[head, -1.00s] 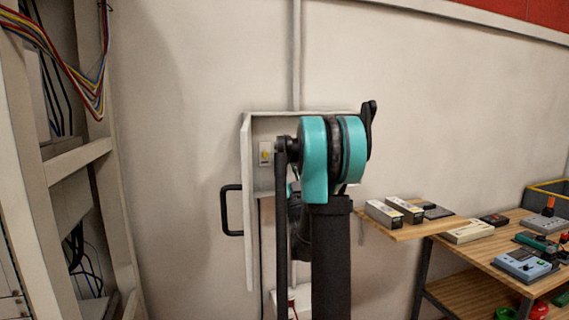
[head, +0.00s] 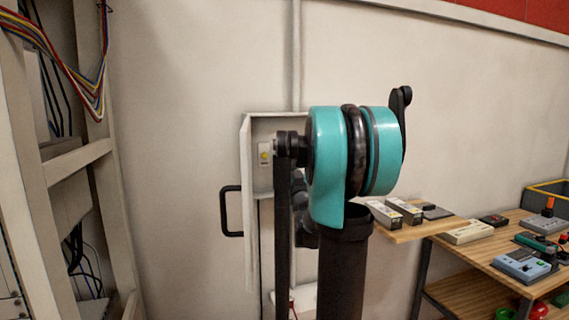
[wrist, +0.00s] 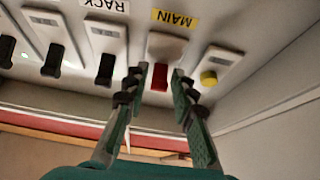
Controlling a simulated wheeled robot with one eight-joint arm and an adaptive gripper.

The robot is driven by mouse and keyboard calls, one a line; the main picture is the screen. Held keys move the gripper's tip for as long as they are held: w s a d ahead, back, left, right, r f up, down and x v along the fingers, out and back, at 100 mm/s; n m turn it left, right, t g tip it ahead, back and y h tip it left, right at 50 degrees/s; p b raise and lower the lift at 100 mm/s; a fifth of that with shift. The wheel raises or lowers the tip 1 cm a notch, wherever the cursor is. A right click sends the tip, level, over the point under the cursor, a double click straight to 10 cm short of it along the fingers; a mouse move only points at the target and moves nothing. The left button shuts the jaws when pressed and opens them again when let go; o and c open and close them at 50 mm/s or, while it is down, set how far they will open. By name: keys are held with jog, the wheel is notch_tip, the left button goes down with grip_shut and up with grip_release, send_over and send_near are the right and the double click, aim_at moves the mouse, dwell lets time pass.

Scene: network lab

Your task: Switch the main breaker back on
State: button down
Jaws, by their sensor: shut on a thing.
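In the wrist view, the main breaker (wrist: 168,47) is a pale switch under a yellow label reading MAIN, shown upside down. Its red lever (wrist: 159,77) sits between the two fingertips of my gripper (wrist: 161,84). My gripper is shut on this lever, with one finger on each side; the exact contact is hard to make out. The lever points towards the picture's lower edge. In the head view, the open breaker box (head: 262,125) is on the wall, and my arm hides the gripper and the main breaker.
Black-levered breakers (wrist: 106,66) stand left of the main one, one labelled RACK. A yellow button (wrist: 209,78) is close to its right. The box door (head: 247,215) stands open with a black handle (head: 230,210). A workbench (head: 480,256) with instruments is at right, a cable rack (head: 75,160) at left.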

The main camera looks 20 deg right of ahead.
jog(key=g, duration=0.1)
jog(key=r+g, duration=0.1)
jog(key=g, duration=0.1)
jog(key=shift+s+r+g, duration=0.15)
jog(key=shift+r+g, duration=0.05)
jog(key=shift+g, duration=0.1)
jog(key=shift+r+g, duration=0.45)
jog(key=shift+g, duration=0.75)
jog(key=shift+r+g, duration=0.15)
jog(key=shift+g, duration=0.25)
jog(key=c, duration=1.3)
grip_release()
jog(key=shift+o, duration=0.2)
jog(key=s+r, duration=0.1)
jog(key=s, duration=1)
jog(key=shift+s, duration=0.35)
